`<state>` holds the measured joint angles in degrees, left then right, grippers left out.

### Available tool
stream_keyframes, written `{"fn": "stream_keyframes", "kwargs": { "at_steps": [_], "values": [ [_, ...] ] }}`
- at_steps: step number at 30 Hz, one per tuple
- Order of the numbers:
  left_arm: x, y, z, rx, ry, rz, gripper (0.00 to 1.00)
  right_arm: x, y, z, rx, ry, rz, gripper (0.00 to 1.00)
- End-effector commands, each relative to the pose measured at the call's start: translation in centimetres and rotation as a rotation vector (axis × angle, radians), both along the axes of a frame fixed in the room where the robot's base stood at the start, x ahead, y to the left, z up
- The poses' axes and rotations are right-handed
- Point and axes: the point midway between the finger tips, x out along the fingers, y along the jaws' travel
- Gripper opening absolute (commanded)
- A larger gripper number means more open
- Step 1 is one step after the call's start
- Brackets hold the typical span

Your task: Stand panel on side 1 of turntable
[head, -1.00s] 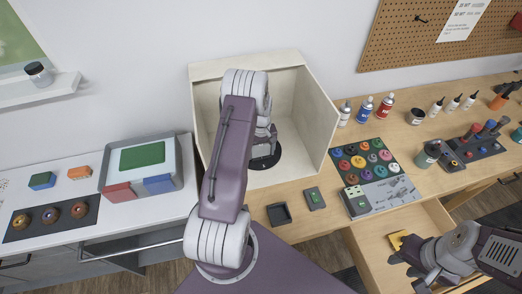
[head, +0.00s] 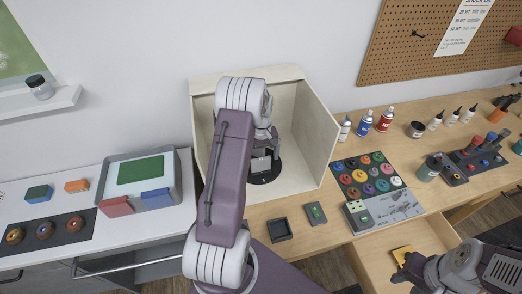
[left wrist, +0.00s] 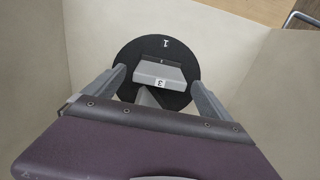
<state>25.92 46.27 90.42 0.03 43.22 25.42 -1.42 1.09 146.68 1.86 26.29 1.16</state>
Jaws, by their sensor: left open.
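The black round turntable (left wrist: 127,57) lies inside the booth, with a label 1 on its far part in the left wrist view. It also shows in the head view (head: 264,178). A light grey panel-like piece (left wrist: 150,72) with a label 3 on its near face is on the turntable; it also shows in the head view (head: 261,164). I cannot tell whether it is the panel or its stand. My left gripper (head: 263,143) is open above this piece, its fingers apart on either side in the wrist view. My right gripper (head: 405,268) is at the drawer; its fingers are unclear.
The booth (head: 315,130) has walls around the turntable. A grey tray (head: 176,192) with a green sheet stands at left. An open drawer (head: 375,262) with a yellow item (head: 402,254) is at lower right. Paint cans (head: 365,123) and colour pots stand right of the booth.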

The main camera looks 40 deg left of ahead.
Motion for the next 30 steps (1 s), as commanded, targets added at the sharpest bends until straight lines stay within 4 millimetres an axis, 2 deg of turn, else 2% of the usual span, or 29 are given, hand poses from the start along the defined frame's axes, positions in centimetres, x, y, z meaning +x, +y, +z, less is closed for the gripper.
{"fn": "stream_keyframes", "kwargs": {
  "at_steps": [3,9,17,19,20,23,27,30],
  "values": [
    [0.1,0.0,2.5,0.002,-0.004,0.0,0.94,0.0,0.0,-0.8,0.0,0.0,0.0,0.36],
    [0.0,0.0,5.6,0.0,-0.001,0.0,0.94,0.0,0.0,-1.2,0.0,0.0,0.0,0.36],
    [0.0,-0.1,6.6,0.0,0.0,-0.002,0.94,0.0,0.0,-1.2,0.0,0.0,0.0,0.36],
    [-0.2,-0.9,6.8,0.0,-0.001,-0.028,0.94,0.0,0.0,-1.2,0.0,0.0,0.0,0.36],
    [-0.4,-1.6,6.9,0.001,-0.004,-0.053,0.94,0.0,0.0,-1.2,0.0,0.0,0.0,0.36],
    [-1.8,-5.9,7.4,0.004,-0.021,-0.2,0.94,0.0,0.0,-1.2,0.0,0.0,0.0,0.36],
    [-6.2,-12.9,7.8,0.013,-0.058,-0.478,0.94,0.0,0.0,-1.2,0.0,0.0,0.0,0.36],
    [-10.0,-16.4,7.5,0.02,-0.078,-0.652,0.94,0.0,0.0,-1.2,0.0,0.0,0.0,0.36]
  ]
}}
